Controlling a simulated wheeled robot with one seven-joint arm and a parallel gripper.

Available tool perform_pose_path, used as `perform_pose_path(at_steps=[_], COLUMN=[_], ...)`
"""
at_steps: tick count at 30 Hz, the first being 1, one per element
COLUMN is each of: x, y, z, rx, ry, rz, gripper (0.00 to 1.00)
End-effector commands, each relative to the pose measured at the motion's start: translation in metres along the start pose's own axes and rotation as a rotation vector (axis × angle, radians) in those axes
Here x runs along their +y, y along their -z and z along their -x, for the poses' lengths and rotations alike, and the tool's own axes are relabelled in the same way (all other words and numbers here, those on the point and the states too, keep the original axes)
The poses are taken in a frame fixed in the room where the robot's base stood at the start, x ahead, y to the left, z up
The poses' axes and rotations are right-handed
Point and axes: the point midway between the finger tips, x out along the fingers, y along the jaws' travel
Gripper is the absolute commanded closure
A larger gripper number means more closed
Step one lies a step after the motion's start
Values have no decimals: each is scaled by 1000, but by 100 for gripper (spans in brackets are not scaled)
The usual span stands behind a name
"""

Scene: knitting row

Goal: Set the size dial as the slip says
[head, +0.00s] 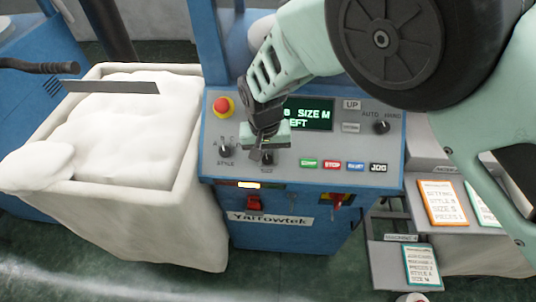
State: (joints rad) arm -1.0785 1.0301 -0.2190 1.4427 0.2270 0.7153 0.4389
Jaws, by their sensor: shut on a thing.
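The control panel (220,165) is on the front of a blue knitting machine. My gripper (266,156) points down at the panel and is shut on the size dial (267,161). The jaws hide most of the dial, so its pointer cannot be read. The screen (318,117) is partly hidden by my gripper; it shows "SIZE M" and, below, letters like "EFT". A teal-edged slip (421,265) lies on the lower tray at the right; its last line looks like "SIZE M". An orange-edged slip (443,202) lies higher up; its small print seems to say size S.
The style dial (225,150) and red emergency button (223,106) are left of my gripper. Coloured buttons (332,165) and the auto/hand dial (381,127) are to its right. A white-lined bin (125,215) stands left of the machine.

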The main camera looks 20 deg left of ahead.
Motion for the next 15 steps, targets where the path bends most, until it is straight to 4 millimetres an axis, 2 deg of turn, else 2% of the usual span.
perform_pose_path(at_steps=[15], x=[-4], y=[1], z=[-1], rx=[-10], ry=[-225], rz=[293], gripper=[97])
